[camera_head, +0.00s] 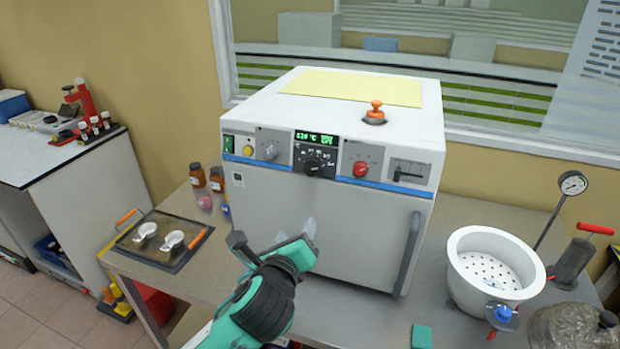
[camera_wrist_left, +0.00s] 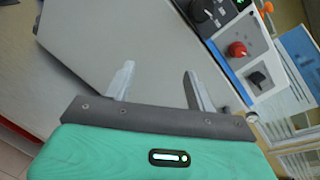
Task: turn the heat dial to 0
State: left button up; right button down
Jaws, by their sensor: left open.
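The white oven (camera_head: 330,190) stands on the bench, with a control strip along the top of its front. A black dial (camera_head: 313,166) sits in the middle of the strip, under a green-lit display (camera_head: 315,137). A grey knob (camera_head: 270,151) is to its left and a red knob (camera_head: 361,169) to its right. Which one is the heat dial, I cannot tell. My left gripper (camera_head: 300,232) is open and empty in front of the oven door, below the dials. In the left wrist view, its fingers (camera_wrist_left: 157,85) are apart, with the black dial (camera_wrist_left: 203,12) and red knob (camera_wrist_left: 237,50) beyond them.
A dark tray (camera_head: 158,262) with two white cups is at the left. A white perforated pot (camera_head: 490,268) stands at the right, near a pressure gauge (camera_head: 573,184). The oven's vertical door handle (camera_head: 409,252) juts out. A green block (camera_head: 421,336) lies at the front.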

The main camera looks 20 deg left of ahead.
aim_at(311, 169)
pick_arm(q)
notch_tip(311, 169, up, 7)
jog(key=s+m+t, duration=0.2)
jog(key=m, duration=0.2)
jog(key=w+p, duration=0.1)
jog(key=w, duration=0.3)
jog(key=w+p, duration=0.1)
jog(key=w, duration=0.4)
jog(key=w+p, duration=0.1)
jog(key=w, duration=0.4)
jog(key=shift+a, duration=0.35)
jog(key=c, duration=1)
